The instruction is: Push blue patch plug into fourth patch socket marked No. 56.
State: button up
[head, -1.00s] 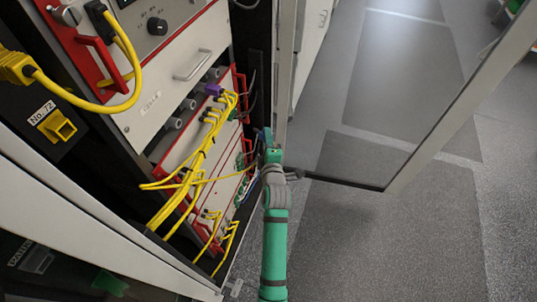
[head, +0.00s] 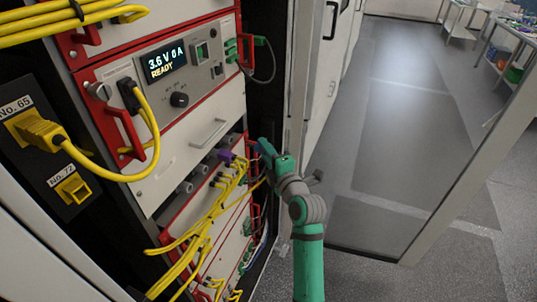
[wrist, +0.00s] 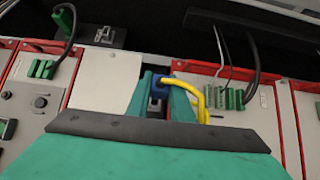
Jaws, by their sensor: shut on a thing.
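My gripper (wrist: 163,98) is shut on the blue patch plug (wrist: 174,82), which sits between its green fingers in the wrist view. A yellow cable (wrist: 195,88) bends away from the plug to the right. In the head view my gripper (head: 266,148) is beside the right edge of the rack front, and the plug cannot be made out there. No label reading No. 56 can be read in either view. In the wrist view a small dark fitting (wrist: 106,35) on a grey plate shows at the upper left; its label is too small to read.
Red-framed rack units (head: 175,85) with handles and yellow cables (head: 205,215) stand left of my arm. Sockets labelled No. 65 and No. 72 (head: 72,188) are at far left; No. 65 holds a yellow plug (head: 38,130). A glass door (head: 385,190) stands open at right.

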jog(key=shift+w+a, duration=0.25)
jog(key=shift+a, duration=0.5)
jog(key=shift+w+a, duration=0.3)
jog(key=shift+a, duration=0.45)
jog(key=shift+w+a, duration=0.25)
jog(key=shift+a, duration=0.5)
jog(key=shift+w+a, duration=0.3)
jog(key=shift+a, duration=0.6)
jog(key=shift+w+a, duration=0.3)
jog(key=shift+a, duration=0.6)
dwell(2.3)
jog(key=o, duration=0.9)
send_near(251, 146)
jog(key=a, duration=0.3)
jog(key=shift+w+a+f, duration=0.15)
jog(key=shift+w+f, duration=0.1)
jog(key=shift+w, duration=0.1)
